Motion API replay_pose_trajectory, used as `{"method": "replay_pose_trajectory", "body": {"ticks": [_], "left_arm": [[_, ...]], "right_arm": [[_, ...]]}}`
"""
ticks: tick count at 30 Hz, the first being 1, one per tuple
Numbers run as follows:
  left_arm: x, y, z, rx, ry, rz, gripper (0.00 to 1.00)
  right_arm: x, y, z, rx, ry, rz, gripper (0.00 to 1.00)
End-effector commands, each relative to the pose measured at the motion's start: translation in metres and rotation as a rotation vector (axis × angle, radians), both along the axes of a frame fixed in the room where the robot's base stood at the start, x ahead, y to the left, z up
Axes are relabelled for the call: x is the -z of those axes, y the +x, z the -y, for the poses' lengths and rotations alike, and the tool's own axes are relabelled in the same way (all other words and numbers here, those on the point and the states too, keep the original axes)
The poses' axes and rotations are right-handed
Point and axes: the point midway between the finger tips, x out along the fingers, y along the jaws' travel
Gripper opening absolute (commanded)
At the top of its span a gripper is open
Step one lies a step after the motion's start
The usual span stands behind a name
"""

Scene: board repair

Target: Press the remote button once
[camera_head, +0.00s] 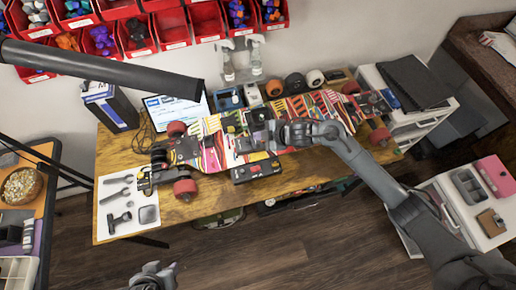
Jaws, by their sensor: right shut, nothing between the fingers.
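A multicoloured skateboard (208,147) with red wheels lies upside down across the wooden table. A black box (254,170) with a small red spot sits at the board's front edge; it may be the remote, but its button is too small to make out. My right gripper (273,130) reaches in from the right over the middle of the board, shut and empty, behind and to the right of the black box. I cannot tell whether its tips touch anything. My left gripper (155,276) is low at the bottom edge, away from the table; its fingers are unclear.
A white tool sheet (115,190) lies at the table's left end. A laptop (172,108), spray bottles (228,66) and loose wheels (315,79) stand along the back. Red bins (170,27) hang on the wall. The table's front strip is mostly clear.

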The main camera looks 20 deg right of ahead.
Motion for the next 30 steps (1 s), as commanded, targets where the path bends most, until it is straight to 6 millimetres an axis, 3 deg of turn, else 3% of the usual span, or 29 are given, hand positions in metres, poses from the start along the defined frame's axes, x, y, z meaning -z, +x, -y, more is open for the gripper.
{"method": "replay_pose_trajectory", "body": {"ticks": [1,3,9,30], "left_arm": [[0.014,0.000,0.000,0.001,0.000,0.000,0.40],[0.021,0.000,0.000,0.002,0.002,0.000,0.40],[0.030,0.000,-0.002,0.005,0.008,-0.001,0.40],[0.031,0.000,-0.001,0.005,0.007,0.001,0.40]], "right_arm": [[0.013,0.000,0.000,0.000,0.000,0.000,0.00],[0.020,0.000,0.000,0.000,0.000,0.000,0.00],[0.035,0.000,0.000,-0.001,0.000,-0.001,0.00],[0.039,0.000,0.000,0.000,0.000,0.000,0.00]]}}
